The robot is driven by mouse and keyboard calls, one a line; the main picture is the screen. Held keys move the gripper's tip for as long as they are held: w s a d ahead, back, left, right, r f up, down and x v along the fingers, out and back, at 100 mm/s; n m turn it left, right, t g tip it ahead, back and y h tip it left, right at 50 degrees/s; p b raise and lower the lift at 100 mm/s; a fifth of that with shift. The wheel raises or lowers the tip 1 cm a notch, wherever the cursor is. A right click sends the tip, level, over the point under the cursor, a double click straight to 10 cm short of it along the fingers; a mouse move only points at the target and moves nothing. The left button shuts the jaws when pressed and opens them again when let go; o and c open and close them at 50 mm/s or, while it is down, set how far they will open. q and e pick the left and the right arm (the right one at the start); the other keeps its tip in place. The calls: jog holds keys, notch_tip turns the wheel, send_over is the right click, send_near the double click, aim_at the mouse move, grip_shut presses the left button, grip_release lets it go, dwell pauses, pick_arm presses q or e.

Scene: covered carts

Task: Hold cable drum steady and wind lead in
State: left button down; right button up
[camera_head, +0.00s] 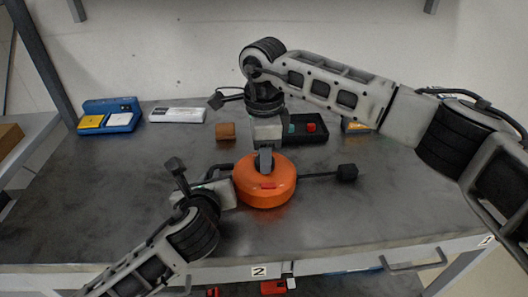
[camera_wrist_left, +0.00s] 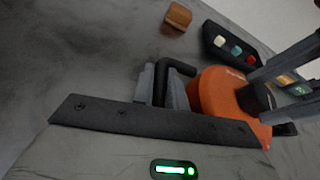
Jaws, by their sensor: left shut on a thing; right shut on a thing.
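The orange cable drum (camera_head: 265,193) lies flat on the dark table in the middle, and it also shows in the left wrist view (camera_wrist_left: 212,92). A black loop handle (camera_wrist_left: 180,66) sticks out of its left side. My left gripper (camera_head: 230,178) comes from the front left and is shut on this handle. My right gripper (camera_head: 265,160) reaches down from above and is shut on a dark part at the top of the drum, mostly hidden by the fingers. A thin black lead (camera_head: 318,174) runs out to the right, ending in a black plug (camera_head: 347,172).
Behind the drum are a brown block (camera_head: 225,130) and a black tray (camera_head: 318,138) with coloured pieces. A blue holder (camera_head: 122,123) and a white strip (camera_head: 178,115) stand at the back left.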

jog(key=m, duration=0.4)
jog(key=shift+w+r+m, duration=0.1)
jog(key=shift+m, duration=0.3)
jog(key=m, duration=0.3)
jog(key=shift+m, duration=0.3)
jog(key=m, duration=0.4)
jog(key=shift+m, duration=0.3)
jog(key=m, duration=0.3)
jog(key=shift+d+m, duration=0.1)
jog(key=shift+m, duration=0.2)
jog(key=m, duration=1.2)
jog(key=shift+d+m, duration=0.1)
jog(key=shift+m, duration=2)
